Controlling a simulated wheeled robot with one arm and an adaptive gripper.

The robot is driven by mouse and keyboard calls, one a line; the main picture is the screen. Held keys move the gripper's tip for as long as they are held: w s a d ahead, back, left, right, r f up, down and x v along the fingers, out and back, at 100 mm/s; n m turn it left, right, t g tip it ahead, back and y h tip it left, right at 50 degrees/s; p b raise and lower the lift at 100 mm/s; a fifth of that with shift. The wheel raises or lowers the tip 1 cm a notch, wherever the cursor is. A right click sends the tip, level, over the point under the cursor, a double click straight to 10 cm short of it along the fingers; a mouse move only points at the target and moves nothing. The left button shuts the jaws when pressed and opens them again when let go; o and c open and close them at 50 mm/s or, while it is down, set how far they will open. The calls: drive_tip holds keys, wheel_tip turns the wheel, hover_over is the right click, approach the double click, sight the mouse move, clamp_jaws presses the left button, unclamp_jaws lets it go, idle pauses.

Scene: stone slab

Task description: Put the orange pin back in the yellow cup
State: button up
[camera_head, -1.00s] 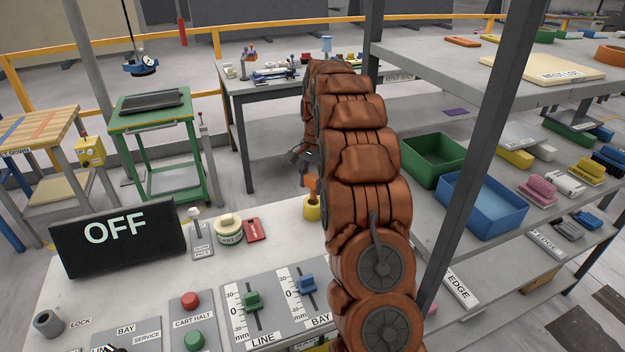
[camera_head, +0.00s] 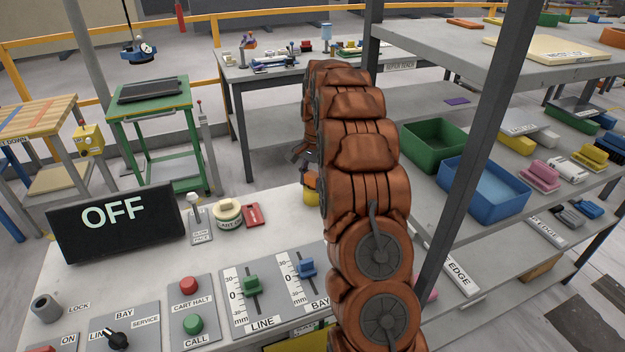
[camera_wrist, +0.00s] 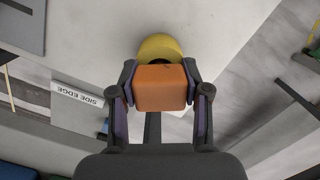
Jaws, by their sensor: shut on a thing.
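The orange pin (camera_wrist: 161,88) is a block-like piece between the two fingers of my gripper (camera_wrist: 160,98) in the wrist view. My gripper is shut on it. The yellow cup (camera_wrist: 158,46) is round and lies just beyond the pin, with part of its dark opening showing. The pin overlaps the cup's near side in this view, and I cannot tell whether they touch. In the head view the yellow cup (camera_head: 311,196) stands on the pale bench beside my arm, partly hidden by it. The orange pin (camera_head: 310,180) shows just above it.
A red block (camera_head: 252,215) and a cream round container (camera_head: 227,211) stand left of the cup. The OFF display (camera_head: 117,228) and control panels with sliders and buttons fill the front. A dark shelf post (camera_head: 472,165) and the blue bin (camera_head: 484,190) are right of my arm.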

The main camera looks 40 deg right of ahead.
drive_tip(key=shift+s+a+f, duration=0.1)
drive_tip(key=shift+s+f, duration=0.05)
drive_tip(key=shift+f, duration=0.3)
drive_tip(key=o, duration=1.4)
drive_tip(key=shift+r, duration=0.1)
drive_tip(key=shift+w+d+r, duration=0.2)
drive_tip(key=shift+w+r, duration=0.05)
drive_tip(key=shift+r, duration=0.25)
drive_tip(key=r, duration=0.6)
drive_tip(key=d+r, duration=0.1)
drive_tip(key=r, duration=0.2)
drive_tip(key=shift+w+r, duration=0.15)
drive_tip(key=shift+r, duration=0.2)
drive_tip(key=shift+d+r, duration=0.1)
drive_tip(key=shift+r, duration=0.4)
